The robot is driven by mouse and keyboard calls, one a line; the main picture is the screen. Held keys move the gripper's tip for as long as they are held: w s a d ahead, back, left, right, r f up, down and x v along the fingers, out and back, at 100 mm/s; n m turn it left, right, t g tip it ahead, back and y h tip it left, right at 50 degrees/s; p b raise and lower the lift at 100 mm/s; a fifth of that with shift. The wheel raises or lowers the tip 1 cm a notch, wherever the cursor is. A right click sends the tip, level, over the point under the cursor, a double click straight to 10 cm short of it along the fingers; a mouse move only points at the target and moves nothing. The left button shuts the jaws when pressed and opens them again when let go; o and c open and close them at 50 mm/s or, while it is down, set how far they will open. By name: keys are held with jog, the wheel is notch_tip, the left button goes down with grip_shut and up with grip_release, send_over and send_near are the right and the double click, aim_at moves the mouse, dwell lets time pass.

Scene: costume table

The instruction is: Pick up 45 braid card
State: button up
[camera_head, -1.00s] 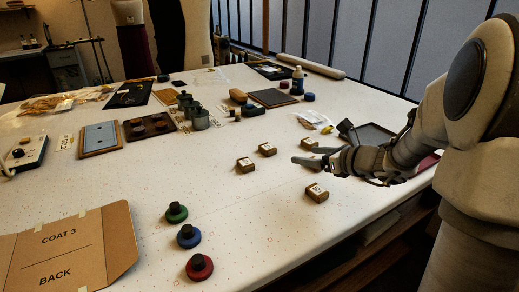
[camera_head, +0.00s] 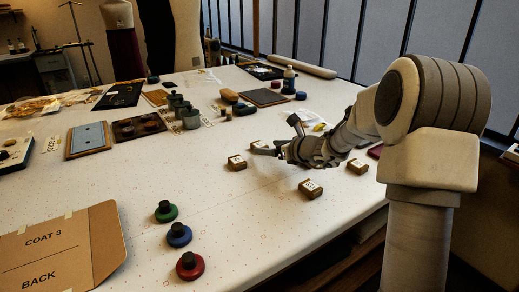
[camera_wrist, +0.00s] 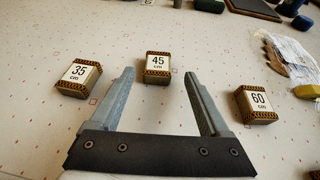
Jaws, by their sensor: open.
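The 45 braid card (camera_wrist: 157,68) is a small brown block with patterned edges and a white "45 cm" label. In the wrist view it stands just ahead of my open, empty gripper (camera_wrist: 159,76), roughly centred between the fingertips. Whether it lies between the fingers or beyond them is hard to tell. In the head view my gripper (camera_head: 273,136) is low over the table, and a finger partly overlaps a card (camera_head: 256,144) that appears to be this one.
The 35 card (camera_wrist: 78,77) lies left of my fingers and the 60 card (camera_wrist: 256,104) right. A clear bag with tan pieces (camera_wrist: 289,60) is beyond the 60 card. Other cards (camera_head: 311,188) lie nearer the table's front edge. Green, blue and red knobs (camera_head: 179,235) stand at front.

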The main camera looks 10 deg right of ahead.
aim_at(261, 145)
jog(key=x, duration=0.3)
jog(key=shift+w+a, duration=0.3)
jog(key=shift+a, duration=0.05)
grip_shut()
